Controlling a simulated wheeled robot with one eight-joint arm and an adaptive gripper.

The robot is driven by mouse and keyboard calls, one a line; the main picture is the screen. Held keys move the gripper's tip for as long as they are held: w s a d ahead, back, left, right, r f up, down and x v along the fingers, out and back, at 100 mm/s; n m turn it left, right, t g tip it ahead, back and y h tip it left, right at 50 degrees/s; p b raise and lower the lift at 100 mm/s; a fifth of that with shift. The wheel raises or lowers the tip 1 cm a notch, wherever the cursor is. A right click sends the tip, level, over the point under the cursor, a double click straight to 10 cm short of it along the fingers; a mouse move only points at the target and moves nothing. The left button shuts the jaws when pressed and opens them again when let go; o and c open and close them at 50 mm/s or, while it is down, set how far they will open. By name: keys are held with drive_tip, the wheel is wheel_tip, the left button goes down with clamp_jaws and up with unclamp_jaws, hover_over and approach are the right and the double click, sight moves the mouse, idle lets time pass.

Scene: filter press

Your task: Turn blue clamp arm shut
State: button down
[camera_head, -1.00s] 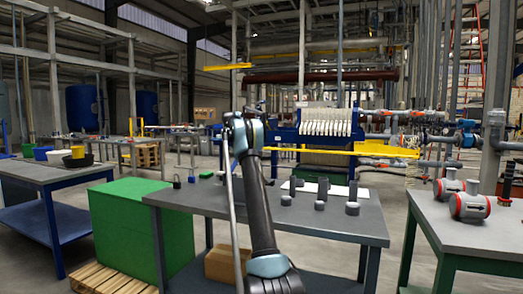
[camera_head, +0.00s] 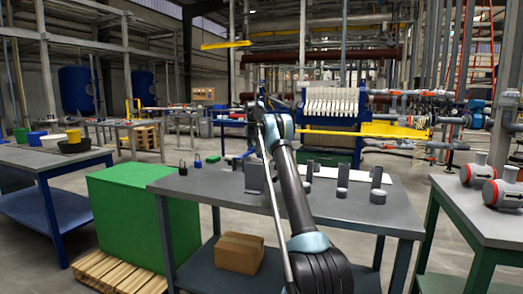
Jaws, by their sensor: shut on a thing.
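My arm (camera_head: 293,195) reaches up from the bottom middle of the head view to a bent joint near the filter press. My gripper is not visible; the arm's far end is hidden behind that joint. I cannot pick out a blue clamp arm. The filter press (camera_head: 330,105), with white plates and a blue frame, stands behind the grey work table (camera_head: 220,203). Several dark upright pieces stand on the table, among them a grey block (camera_head: 254,178) left of my arm and a post (camera_head: 376,178) to its right. A small blue padlock (camera_head: 197,161) is at the table's back left.
A green box (camera_head: 140,215) on a pallet stands left of the table. A cardboard box (camera_head: 240,252) is on its lower shelf. A side table (camera_head: 475,205) with grey and red fittings (camera_head: 477,172) stands right. A yellow tray (camera_head: 370,130) projects near the press.

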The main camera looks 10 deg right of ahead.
drive_tip(key=shift+w+a+f, duration=0.15)
drive_tip(key=shift+a+f, duration=0.05)
drive_tip(key=shift+a, duration=0.1)
drive_tip(key=c, duration=1.5)
unclamp_jaws()
drive_tip(key=shift+f, duration=0.1)
drive_tip(key=shift+o, duration=1.1)
drive_tip(key=shift+w+f, duration=0.1)
drive_tip(key=shift+f, duration=0.05)
drive_tip(key=shift+d, duration=0.2)
